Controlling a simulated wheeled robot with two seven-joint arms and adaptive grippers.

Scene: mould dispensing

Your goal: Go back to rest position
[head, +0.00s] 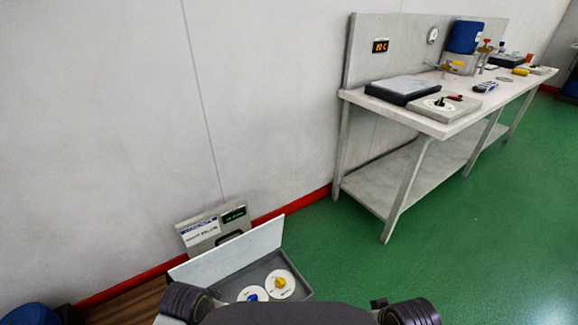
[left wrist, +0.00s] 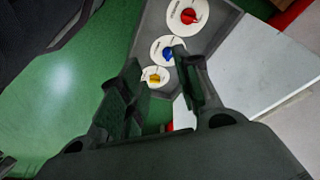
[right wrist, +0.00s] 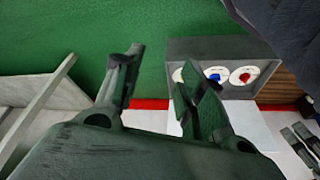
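My left gripper (left wrist: 157,62) shows in the left wrist view with its two dark fingers spread and nothing between them. My right gripper (right wrist: 160,68) shows in the right wrist view, also spread and empty. In the head view only dark rounded parts of my arms show at the bottom edge; the fingers are out of sight there. An open grey case (head: 215,284) lies low in front of me. It holds white discs with a red knob (left wrist: 189,16), a blue knob (left wrist: 168,53) and a yellow knob (left wrist: 154,77). Neither gripper is seen touching the case or discs.
A long steel workbench (head: 465,122) stands along the wall at right. It carries a black-sided slab (head: 402,88), a plate with a black-knobbed disc (head: 440,105) and a blue container (head: 464,37). A device with a green display (head: 214,227) stands behind the case. Green floor at right is clear.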

